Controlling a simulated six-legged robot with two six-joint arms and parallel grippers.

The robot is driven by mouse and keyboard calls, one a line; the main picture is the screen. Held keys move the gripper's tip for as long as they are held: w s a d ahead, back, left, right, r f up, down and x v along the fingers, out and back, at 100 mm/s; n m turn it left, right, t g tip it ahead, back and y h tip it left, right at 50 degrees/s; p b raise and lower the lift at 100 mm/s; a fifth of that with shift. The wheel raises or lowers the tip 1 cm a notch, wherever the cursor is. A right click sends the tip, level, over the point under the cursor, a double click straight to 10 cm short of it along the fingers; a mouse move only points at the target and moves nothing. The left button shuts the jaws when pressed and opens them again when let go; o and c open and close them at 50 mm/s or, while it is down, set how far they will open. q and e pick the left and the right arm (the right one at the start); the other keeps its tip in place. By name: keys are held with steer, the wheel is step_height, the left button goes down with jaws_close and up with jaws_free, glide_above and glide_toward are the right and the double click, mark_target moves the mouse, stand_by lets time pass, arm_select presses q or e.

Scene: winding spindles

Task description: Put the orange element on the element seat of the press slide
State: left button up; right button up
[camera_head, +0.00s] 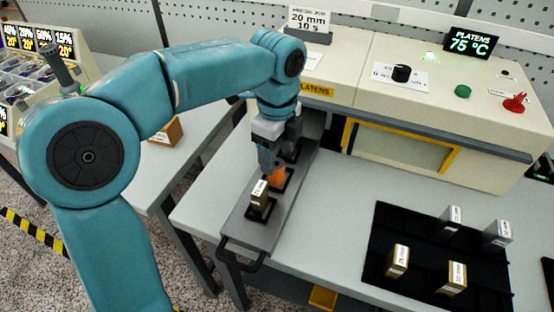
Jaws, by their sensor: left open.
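The orange element (279,174) is at the middle black seat of the grey press slide (241,225), partly hidden by my left gripper. It looks upright, but I cannot see clearly whether its base rests fully in the seat. My left gripper (270,168) points down right at the orange element, with its jaws open. A labelled brass-coloured block (260,196) stands on the slide's front black seat. A third dark seat (291,151) lies farther back, partly covered by the gripper. My right gripper is out of view.
The press (440,90) with its yellow-framed opening (400,148) stands behind. A black tray (415,225) at right holds several labelled blocks (397,261). The slide's handle (240,264) juts past the table's front edge. Bare table lies between slide and tray.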

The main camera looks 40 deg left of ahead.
mark_target(277, 164)
arm_select(q)
step_height(277, 164, up, 8)
steer(key=p, duration=0.1)
steer(key=shift+r+p, duration=0.2)
steer(key=shift+p, duration=0.1)
stand_by(0.4)
